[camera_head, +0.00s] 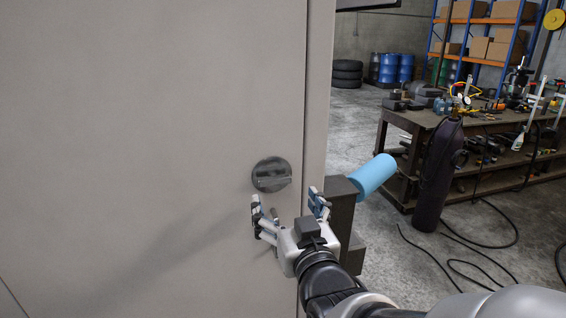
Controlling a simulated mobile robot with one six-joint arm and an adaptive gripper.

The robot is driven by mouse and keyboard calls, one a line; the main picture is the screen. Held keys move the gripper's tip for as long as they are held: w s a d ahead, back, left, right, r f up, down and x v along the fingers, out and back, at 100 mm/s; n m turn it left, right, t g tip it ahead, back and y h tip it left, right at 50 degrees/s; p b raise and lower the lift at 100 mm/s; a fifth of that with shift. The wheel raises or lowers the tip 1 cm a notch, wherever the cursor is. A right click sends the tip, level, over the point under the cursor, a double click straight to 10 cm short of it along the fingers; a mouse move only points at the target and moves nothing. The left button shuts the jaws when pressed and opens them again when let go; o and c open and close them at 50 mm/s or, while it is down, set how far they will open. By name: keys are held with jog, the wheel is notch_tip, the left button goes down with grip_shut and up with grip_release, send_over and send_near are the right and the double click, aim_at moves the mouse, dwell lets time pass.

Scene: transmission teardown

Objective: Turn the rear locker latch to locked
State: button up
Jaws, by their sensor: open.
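The locker latch is a round dark grey knob (271,174) on the beige locker door (150,130), near the door's right edge. A raised grip bar on it lies roughly level. My gripper (286,200) is open, its two fingers spread and pointing up toward the knob. The fingertips are just below the knob in the picture, one to the left and one to the right. The gap to the door's surface is hard to judge. Nothing is between the fingers.
A dark block-like stand (342,210) and a light blue cylinder (373,175) are just right of my gripper. A cluttered workbench (395,122), a dark gas cylinder (437,175) and black hoses (470,245) are further right. The concrete floor (352,118) behind is partly clear.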

aim_at(276, 183)
jog(key=shift+p+x, duration=1.75)
jog(key=shift+x, duration=2.35)
jog(key=shift+c, duration=0.5)
jog(key=c, duration=1)
